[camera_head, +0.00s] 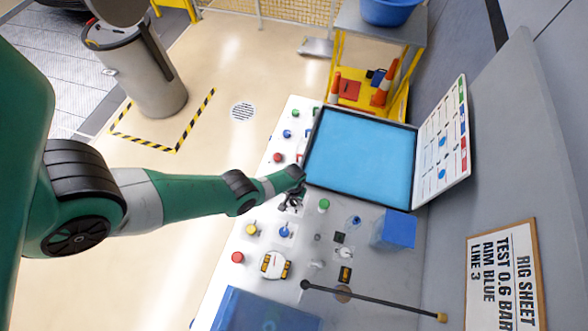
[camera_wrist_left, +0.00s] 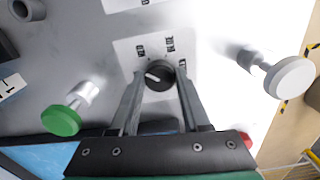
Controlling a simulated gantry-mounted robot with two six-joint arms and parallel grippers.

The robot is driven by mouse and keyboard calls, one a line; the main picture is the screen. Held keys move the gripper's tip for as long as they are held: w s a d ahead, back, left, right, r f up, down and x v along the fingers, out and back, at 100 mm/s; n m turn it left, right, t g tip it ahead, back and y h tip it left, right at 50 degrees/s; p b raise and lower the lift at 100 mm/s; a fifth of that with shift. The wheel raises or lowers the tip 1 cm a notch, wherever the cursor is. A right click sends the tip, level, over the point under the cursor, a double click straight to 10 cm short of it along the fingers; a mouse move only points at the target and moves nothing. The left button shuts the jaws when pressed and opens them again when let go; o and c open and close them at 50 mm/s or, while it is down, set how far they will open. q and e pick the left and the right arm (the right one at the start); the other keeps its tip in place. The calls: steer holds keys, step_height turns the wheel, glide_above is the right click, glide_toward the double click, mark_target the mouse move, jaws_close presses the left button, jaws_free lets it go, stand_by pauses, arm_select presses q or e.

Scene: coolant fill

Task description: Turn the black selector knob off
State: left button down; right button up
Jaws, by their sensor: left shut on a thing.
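The black selector knob (camera_wrist_left: 158,76) sits on a white label plate (camera_wrist_left: 128,48) in the left wrist view. It carries a short white pointer mark on its left half, and small labels stand around it. I cannot read every label. My left gripper (camera_wrist_left: 159,78) is shut on the knob, one finger on each side of it. In the head view the left gripper (camera_head: 291,200) is down at the control panel (camera_head: 225,270), and the knob is not clearly seen there. My right gripper is in neither view.
A green button (camera_wrist_left: 62,119) and a white-capped knob (camera_wrist_left: 290,77) flank the knob in the wrist view.

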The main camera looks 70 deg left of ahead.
arm_select(q)
steer(key=n, duration=0.3)
steer(key=shift+n, duration=2.3)
steer(key=shift+c, duration=1.9)
jaws_free()
